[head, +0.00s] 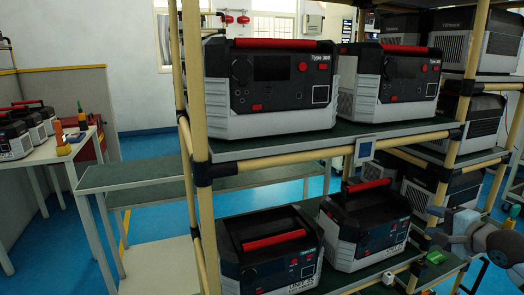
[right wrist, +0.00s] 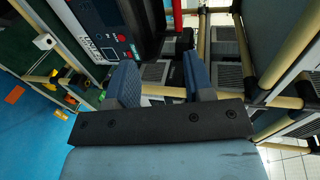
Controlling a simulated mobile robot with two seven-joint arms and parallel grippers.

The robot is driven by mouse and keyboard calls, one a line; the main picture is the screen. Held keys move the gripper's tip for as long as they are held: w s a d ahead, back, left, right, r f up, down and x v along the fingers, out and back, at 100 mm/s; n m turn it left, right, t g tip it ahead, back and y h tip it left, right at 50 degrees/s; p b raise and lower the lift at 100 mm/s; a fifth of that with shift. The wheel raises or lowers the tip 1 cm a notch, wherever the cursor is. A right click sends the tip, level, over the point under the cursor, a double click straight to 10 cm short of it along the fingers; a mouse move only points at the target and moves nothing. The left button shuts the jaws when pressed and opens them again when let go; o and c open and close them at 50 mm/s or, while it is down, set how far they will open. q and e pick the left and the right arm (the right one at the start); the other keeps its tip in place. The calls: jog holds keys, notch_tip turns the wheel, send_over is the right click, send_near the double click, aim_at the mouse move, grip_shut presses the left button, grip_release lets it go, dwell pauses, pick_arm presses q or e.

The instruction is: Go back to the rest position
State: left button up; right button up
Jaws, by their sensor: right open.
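My right gripper (head: 437,224) is at the right of the head view, beside the lower shelf, with its arm coming in from the right. In the right wrist view the gripper (right wrist: 162,78) has its two blue fingers spread apart with nothing between them. A black unit with a label (right wrist: 100,30) is just beyond the fingers, and I cannot tell the exact gap. My left gripper is not in view.
A tan-pole rack (head: 196,120) holds power units (head: 270,85) above and units with red handles (head: 270,250) below. More grey units (head: 478,115) stand on racks behind. A table (head: 50,150) with several units is at left. Blue floor shows between.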

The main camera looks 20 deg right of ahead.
jog(key=s+a+f+n+y, duration=0.2)
jog(key=s+a+f+n, duration=0.4)
jog(key=a, duration=0.8)
jog(key=s+a+f+n+t+y, duration=0.1)
jog(key=s+a+f+n+y, duration=0.15)
jog(key=a+n, duration=0.9)
jog(key=s+a+f+n+y, duration=0.25)
jog(key=s+a, duration=0.35)
jog(key=a, duration=1.2)
jog(key=s+d+r+g+h+p, duration=0.4)
jog(key=r+p, duration=0.4)
jog(key=p, duration=2.6)
jog(key=shift+d+r+g+h+p, duration=0.35)
jog(key=shift+d+g, duration=0.25)
jog(key=shift+d, duration=0.6)
jog(key=shift+c, duration=0.5)
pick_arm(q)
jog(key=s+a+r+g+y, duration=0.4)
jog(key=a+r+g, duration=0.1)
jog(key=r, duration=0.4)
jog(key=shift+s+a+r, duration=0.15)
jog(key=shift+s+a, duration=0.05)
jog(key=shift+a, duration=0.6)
pick_arm(e)
jog(key=shift+w, duration=0.1)
